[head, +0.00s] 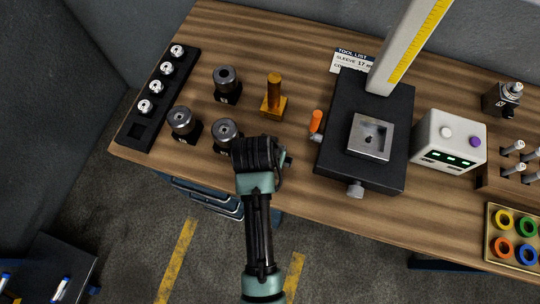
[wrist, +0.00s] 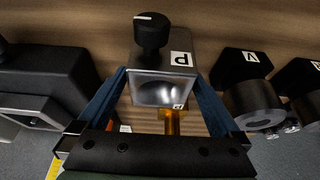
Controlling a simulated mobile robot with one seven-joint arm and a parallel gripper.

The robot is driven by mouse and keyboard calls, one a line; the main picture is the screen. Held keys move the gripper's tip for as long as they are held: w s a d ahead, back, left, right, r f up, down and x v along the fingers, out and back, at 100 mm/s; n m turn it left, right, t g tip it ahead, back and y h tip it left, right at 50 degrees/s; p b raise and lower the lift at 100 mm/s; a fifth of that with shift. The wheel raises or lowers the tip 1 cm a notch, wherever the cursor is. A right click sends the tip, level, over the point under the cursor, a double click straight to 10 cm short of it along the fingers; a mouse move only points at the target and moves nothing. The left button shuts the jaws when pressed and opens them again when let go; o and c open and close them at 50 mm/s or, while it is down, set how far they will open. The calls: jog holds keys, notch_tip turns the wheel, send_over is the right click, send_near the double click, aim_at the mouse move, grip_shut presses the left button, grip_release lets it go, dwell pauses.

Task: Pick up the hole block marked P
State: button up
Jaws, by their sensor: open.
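The hole block marked P (wrist: 182,60) is a grey metal block in the middle of the wrist view. It has a black knob (wrist: 151,32), white P labels and a round hole facing the camera. My gripper (wrist: 160,78) is open, with one blue finger on each side of the block. Whether a finger touches the block I cannot tell. In the head view my gripper (head: 258,152) is low over the front of the bench, and the wrist hides the block and fingertips.
Cylinders on black bases (head: 182,122) stand to the left, one close beside my gripper. A brass stand (head: 273,97) is just behind. An orange-handled tool (head: 316,122) and a black gauge base (head: 335,165) lie to the right. A black rack (head: 135,130) is at far left.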

jog(key=shift+x, duration=1.35)
grip_shut()
jog(key=shift+w+r, duration=0.15)
jog(key=shift+r, duration=0.1)
